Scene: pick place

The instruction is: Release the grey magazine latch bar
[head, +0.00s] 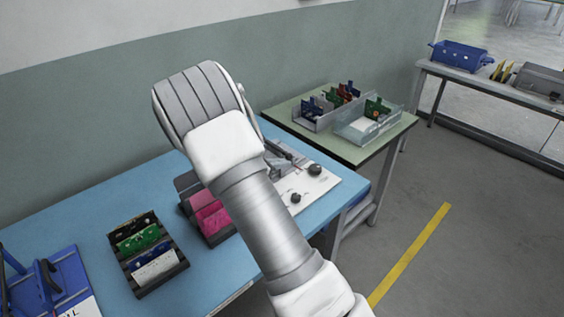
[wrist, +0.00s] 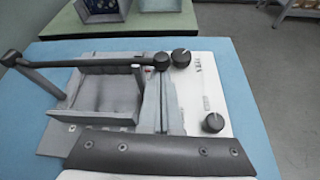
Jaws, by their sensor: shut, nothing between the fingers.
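In the wrist view, a grey fixture (wrist: 105,98) with an open, box-like frame sits on a white base plate (wrist: 222,90). A long dark grey bar (wrist: 105,61) runs across its far side, from a thick left end to a round black knob (wrist: 161,61). This looks like the latch bar, and it lies across the frame. A second black knob (wrist: 181,58) is just right of it, and a third (wrist: 213,122) is nearer. In the head view my arm hides part of the fixture (head: 284,155). My gripper fingers show in neither view, so contact with the bar cannot be seen.
A dark screwed strip (wrist: 150,150) crosses the near side of the wrist view. On the blue table (head: 90,218) stand a dark rack of boards (head: 150,278), a pink-lined tray (head: 205,215) and a blue fixture (head: 60,275). A green table (head: 390,140) behind carries bins.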

